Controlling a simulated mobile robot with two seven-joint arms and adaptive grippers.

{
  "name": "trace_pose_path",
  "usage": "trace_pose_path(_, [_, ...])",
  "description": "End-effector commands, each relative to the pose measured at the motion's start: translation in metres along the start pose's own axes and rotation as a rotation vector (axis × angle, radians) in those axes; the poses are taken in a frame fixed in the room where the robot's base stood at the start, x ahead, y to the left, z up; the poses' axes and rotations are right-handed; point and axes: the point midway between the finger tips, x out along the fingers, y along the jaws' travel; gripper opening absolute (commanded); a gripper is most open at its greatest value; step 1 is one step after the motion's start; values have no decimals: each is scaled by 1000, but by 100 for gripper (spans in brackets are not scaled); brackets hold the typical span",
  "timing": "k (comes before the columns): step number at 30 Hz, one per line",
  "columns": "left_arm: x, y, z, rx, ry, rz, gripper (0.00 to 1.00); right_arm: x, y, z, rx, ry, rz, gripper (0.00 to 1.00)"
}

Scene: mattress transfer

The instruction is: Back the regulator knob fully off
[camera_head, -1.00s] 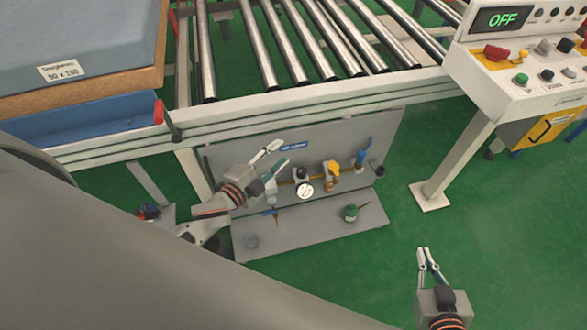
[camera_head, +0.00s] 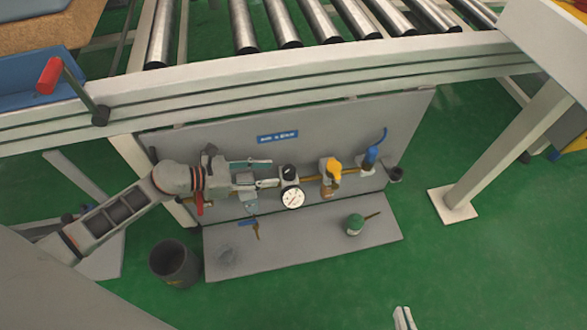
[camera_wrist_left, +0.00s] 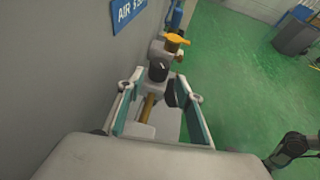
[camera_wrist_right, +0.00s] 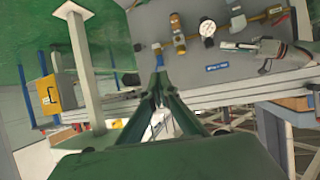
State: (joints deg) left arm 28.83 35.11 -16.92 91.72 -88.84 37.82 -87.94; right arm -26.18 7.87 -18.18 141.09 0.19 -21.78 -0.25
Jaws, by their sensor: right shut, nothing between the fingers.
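The regulator's black knob (camera_head: 289,170) sits above a round white gauge (camera_head: 293,197) on the grey air panel (camera_head: 222,141). My left gripper (camera_head: 265,172) comes in from the left. It is open and empty, its fingertips just short of the knob. In the left wrist view the black knob (camera_wrist_left: 158,71) shows ahead, between the spread fingers (camera_wrist_left: 158,92); I cannot tell whether they touch it. My right gripper (camera_head: 403,318) is shut and empty at the bottom edge, away from the panel. It also shows in the right wrist view (camera_wrist_right: 160,92).
A yellow-topped valve (camera_head: 332,167) and a blue-topped fitting (camera_head: 371,157) stand right of the regulator. A green bottle (camera_head: 355,224) rests on the shelf (camera_head: 300,246). The conveyor frame (camera_head: 300,79) runs above; a white leg (camera_head: 490,150) stands right. A dark bin (camera_head: 174,264) is at left.

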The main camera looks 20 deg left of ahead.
Motion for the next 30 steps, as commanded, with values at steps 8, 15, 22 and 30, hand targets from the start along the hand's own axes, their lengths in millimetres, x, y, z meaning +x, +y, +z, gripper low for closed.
trace_pose_path(8, [30, 1, 1, 10, 0, -1, 36, 1, -2, -3, 12, 10, -3, 0])
trace_pose_path(15, [64, 0, -1, 6, 1, -1, 36, 2, -4, -6, 29, 20, -8, 0])
trace_pose_path(22, [77, 0, 0, 8, 1, -1, 36, 3, -5, -10, 35, 30, -9, 0])
trace_pose_path(30, [78, 1, 1, 8, 1, -1, 25, 2, -5, -12, 35, 32, -9, 0])
